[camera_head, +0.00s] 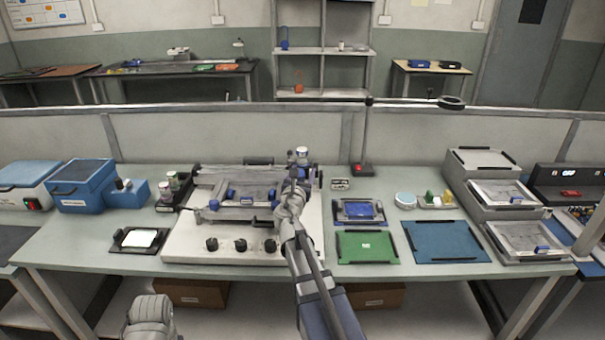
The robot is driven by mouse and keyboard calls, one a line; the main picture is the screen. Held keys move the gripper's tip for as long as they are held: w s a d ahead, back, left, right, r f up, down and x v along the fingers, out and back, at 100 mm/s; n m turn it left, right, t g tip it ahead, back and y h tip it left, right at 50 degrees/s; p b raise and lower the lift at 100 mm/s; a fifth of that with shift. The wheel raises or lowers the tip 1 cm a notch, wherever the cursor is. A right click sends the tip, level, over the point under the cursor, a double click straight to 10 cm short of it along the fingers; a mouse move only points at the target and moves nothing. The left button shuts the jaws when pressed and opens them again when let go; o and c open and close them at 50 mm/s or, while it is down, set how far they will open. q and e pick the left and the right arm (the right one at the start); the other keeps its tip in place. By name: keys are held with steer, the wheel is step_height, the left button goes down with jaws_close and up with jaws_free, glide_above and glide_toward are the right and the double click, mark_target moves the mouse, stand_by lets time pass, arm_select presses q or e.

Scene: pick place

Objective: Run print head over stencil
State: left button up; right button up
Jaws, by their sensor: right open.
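The stencil printer (185,240) is a white-based machine on the bench, left of centre, with several black knobs on its front. Its print head (236,194) looks like a grey carriage with blue parts, lying across the frame over the stencil area. The stencil itself is hard to make out under it. My right arm reaches up from the bottom centre, and my right gripper (293,180) is open at the right end of the print head. I cannot tell whether its fingers touch the head or straddle a handle. Of my left arm only a grey link shows at the bottom left; its gripper is out of frame.
A green mat (366,255), a blue mat (445,255) and a tray with a blue board (346,220) lie right of the printer. Grey trays (500,160) stand at the right, blue boxes (65,200) at the left. A lamp post rises behind (366,140).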

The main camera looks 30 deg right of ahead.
steer(key=shift+c, duration=0.2)
jaws_close()
stand_by(1.1)
